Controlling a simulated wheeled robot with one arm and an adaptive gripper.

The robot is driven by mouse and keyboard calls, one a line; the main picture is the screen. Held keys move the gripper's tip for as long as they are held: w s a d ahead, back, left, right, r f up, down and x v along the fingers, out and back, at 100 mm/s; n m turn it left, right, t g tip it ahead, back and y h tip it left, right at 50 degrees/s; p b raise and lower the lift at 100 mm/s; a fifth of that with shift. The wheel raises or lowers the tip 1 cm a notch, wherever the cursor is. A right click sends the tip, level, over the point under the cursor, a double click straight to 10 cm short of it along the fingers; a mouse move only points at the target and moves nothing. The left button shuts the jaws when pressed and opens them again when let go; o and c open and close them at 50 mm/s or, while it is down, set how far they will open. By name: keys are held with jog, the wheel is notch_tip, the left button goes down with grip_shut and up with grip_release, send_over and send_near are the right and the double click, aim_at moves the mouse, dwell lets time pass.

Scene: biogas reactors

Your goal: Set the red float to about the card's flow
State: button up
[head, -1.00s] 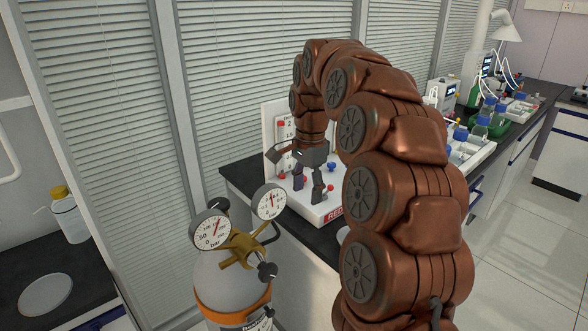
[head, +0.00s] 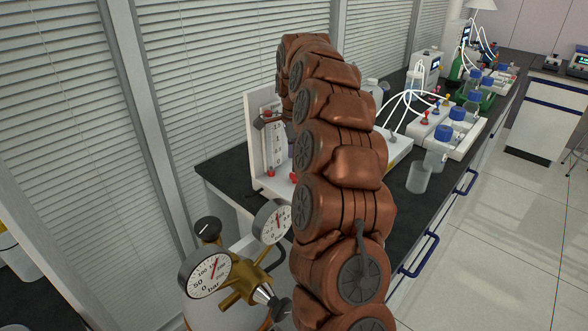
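A white flow meter stand (head: 259,100) with an upright back panel is on the dark bench, left of my arm. An upright tube with a numbered scale (head: 277,146) is on its panel. A small reddish part (head: 268,113) shows at the tube's top; I cannot tell if it is the float. A red knob (head: 271,172) sits near the tube's foot, and another red knob (head: 293,177) shows beside my arm. My gripper is hidden behind my arm, so its fingers do not show. I cannot make out the card or its flow value.
A gas cylinder's brass regulator (head: 240,288) with a pressure gauge (head: 207,273) and a second gauge (head: 272,221) stands in front of the bench. A clear beaker (head: 419,178) and blue-capped bottles (head: 458,117) are to the right. The floor (head: 490,220) at right is clear.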

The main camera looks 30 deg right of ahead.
aim_at(295, 178)
jog(key=shift+s+f+p, duration=0.1)
jog(key=shift+f+p, duration=0.2)
jog(key=shift+f, duration=1.9)
grip_shut()
jog(key=shift+n, duration=0.3)
jog(key=n+b, duration=0.2)
jog(key=n, duration=0.2)
jog(key=n+b, duration=0.1)
jog(key=n, duration=0.5)
jog(key=shift+n, duration=0.3)
jog(key=n, duration=1)
jog(key=shift+n+p, duration=0.3)
jog(key=shift+n, duration=0.1)
